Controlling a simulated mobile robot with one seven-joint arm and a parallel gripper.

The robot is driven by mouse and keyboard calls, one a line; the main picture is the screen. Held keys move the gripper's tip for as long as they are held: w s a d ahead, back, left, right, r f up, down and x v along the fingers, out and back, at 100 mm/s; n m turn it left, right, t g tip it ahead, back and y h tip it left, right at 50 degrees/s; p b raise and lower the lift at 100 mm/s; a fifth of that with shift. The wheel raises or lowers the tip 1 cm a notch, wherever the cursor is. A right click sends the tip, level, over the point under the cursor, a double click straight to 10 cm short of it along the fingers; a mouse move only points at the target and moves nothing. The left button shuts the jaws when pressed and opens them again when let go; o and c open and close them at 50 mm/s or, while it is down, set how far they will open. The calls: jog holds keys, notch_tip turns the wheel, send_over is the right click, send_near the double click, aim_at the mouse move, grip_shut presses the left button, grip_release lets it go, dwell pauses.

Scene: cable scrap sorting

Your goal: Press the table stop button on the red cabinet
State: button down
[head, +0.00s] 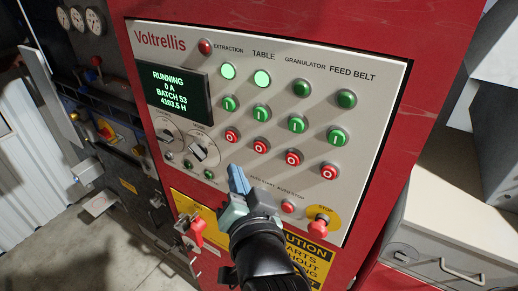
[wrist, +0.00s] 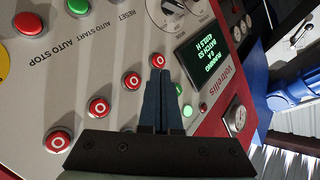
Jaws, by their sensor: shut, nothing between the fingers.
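The red cabinet (head: 420,60) carries a light grey control panel (head: 375,75). The table stop button (head: 262,146) is the red button in the second column, under the TABLE label. It also shows in the wrist view (wrist: 132,81), just left of my fingertips. My gripper (head: 238,170) is shut and empty, its blue fingers pointing at the panel below the red buttons in the head view. In the wrist view the fingertips (wrist: 158,72) lie near the extraction stop button (wrist: 159,54). Whether they touch the panel cannot be told. The table lamp (head: 262,78) is bright green.
Granulator (head: 294,157) and feed belt (head: 328,171) stop buttons sit to the right. Green start buttons are above the red row. A display (head: 174,91) reads RUNNING. Below are a red emergency stop (head: 318,225) and a red rotary handle (head: 195,232).

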jog(key=shift+w+d, duration=0.75)
jog(key=shift+w, duration=0.25)
jog(key=shift+w+d, duration=0.7)
jog(key=shift+w, duration=0.25)
jog(key=shift+w, duration=0.1)
dwell(0.5)
jog(key=shift+w+d, duration=0.25)
jog(key=shift+w+d+b, duration=0.3)
jog(key=shift+w+b, duration=0.05)
dwell(0.9)
jog(key=shift+s+a, duration=0.1)
jog(key=shift+s+a+p, duration=0.3)
jog(key=shift+s+a, duration=0.1)
jog(key=shift+s, duration=0.2)
jog(key=shift+a, duration=0.1)
jog(key=shift+s+a+p, duration=0.3)
jog(key=shift+s+a, duration=0.4)
jog(key=shift+s, duration=0.3)
jog(key=shift+s+a+p, duration=0.3)
jog(key=shift+s+a, duration=0.4)
jog(key=shift+s, duration=0.3)
